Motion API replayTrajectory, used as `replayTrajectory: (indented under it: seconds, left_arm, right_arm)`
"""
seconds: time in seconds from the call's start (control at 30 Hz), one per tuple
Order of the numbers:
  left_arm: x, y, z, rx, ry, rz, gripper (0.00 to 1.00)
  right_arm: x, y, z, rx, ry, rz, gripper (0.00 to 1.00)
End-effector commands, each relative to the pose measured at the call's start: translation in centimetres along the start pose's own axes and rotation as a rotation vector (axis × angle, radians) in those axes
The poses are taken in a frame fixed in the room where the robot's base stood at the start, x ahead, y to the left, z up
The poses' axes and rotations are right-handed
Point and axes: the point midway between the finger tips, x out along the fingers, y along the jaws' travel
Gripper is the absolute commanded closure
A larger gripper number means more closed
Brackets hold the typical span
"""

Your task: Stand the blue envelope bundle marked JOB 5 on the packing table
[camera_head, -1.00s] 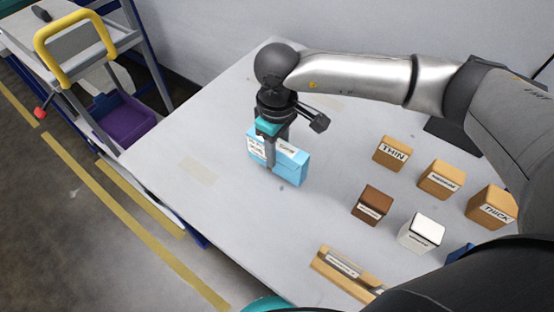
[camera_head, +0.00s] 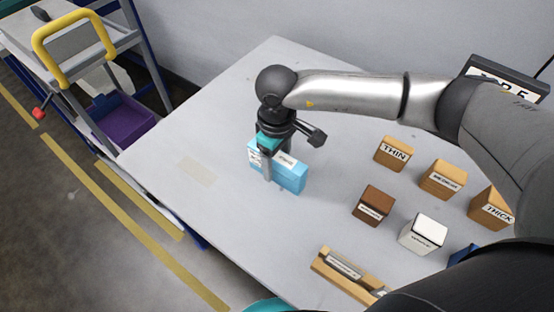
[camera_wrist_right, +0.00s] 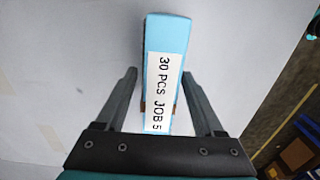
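The blue envelope bundle (camera_head: 290,176) is upright on its long edge at the middle-left of the packing table (camera_head: 225,205). Its base is at or just above the tabletop; I cannot tell which. My right gripper (camera_head: 272,168) comes from above with one finger on each broad side of it. In the right wrist view the bundle (camera_wrist_right: 166,36) lies between the fingers of my right gripper (camera_wrist_right: 160,106), with brown pads against both sides. Its white label reads "30 PCS JOB 5". My left gripper is not in view.
To the right stand tan blocks marked THIN (camera_head: 393,154) and THICK (camera_head: 491,208), another tan block (camera_head: 442,180), a brown block (camera_head: 373,205) and a white block (camera_head: 423,233). A wooden holder (camera_head: 345,272) lies at the front.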

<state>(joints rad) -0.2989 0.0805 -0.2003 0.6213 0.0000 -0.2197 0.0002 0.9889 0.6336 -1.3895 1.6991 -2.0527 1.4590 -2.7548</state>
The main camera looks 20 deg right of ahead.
Motion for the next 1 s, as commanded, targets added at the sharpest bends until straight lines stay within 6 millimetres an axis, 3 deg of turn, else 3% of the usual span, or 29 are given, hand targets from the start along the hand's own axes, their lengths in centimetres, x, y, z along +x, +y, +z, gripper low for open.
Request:
replayTrajectory:
  seconds: [0.33,0.7,1.0]
  left_arm:
    - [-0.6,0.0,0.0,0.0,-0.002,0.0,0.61]
    - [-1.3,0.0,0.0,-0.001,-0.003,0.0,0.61]
    - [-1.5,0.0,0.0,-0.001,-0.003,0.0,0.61]
  right_arm:
    - [-0.7,0.0,0.0,0.0,0.002,0.001,0.3]
    - [-8.5,0.1,-0.1,-0.001,0.004,0.003,0.3]
    - [-12.1,0.1,0.0,0.0,0.001,0.001,0.3]
